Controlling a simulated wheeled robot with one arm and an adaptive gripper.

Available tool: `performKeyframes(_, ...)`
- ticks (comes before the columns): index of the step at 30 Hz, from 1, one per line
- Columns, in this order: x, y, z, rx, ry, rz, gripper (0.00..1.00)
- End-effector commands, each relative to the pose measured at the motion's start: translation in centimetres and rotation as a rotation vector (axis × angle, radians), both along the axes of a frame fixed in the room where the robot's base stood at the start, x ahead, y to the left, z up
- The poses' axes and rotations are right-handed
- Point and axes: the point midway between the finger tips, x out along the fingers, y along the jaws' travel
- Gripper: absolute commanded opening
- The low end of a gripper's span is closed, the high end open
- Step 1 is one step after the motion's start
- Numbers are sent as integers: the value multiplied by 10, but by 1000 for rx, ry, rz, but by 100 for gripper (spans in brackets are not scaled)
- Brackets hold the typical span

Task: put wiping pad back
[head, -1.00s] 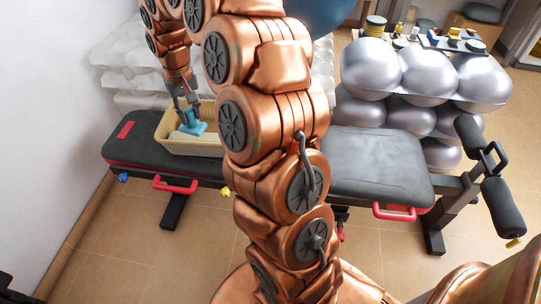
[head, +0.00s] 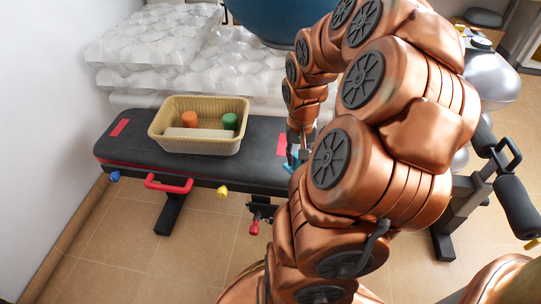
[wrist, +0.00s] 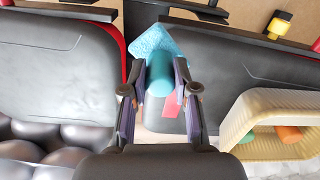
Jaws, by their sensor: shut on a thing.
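My gripper (wrist: 159,70) is shut on the blue handle of the wiping pad (wrist: 158,40). The pad's flat light-blue head shows beyond the fingertips in the wrist view. In the head view my gripper (head: 292,156) and a small part of the wiping pad (head: 287,168) show right of the basket, partly hidden by my arm. The pad is over or near the black bench (head: 262,132); I cannot tell whether it touches it. The yellow basket (head: 160,137) stands on the bench's left part and also shows in the wrist view (wrist: 232,122).
The basket holds an orange cylinder (head: 189,118), a green cylinder (head: 230,121) and a cream block (head: 195,133). White sacks (head: 150,55) are stacked behind the bench. A silver balloon-like stack (head: 490,80) stands at right, mostly hidden by my arm.

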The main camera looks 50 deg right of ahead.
Motion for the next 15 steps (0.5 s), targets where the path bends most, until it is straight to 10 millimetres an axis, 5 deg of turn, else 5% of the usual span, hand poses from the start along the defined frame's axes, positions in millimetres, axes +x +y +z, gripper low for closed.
performKeyframes(6,-7,-1,-9,-1,0,-22,0)
performKeyframes(15,42,-14,-14,-3,-2,-20,0)
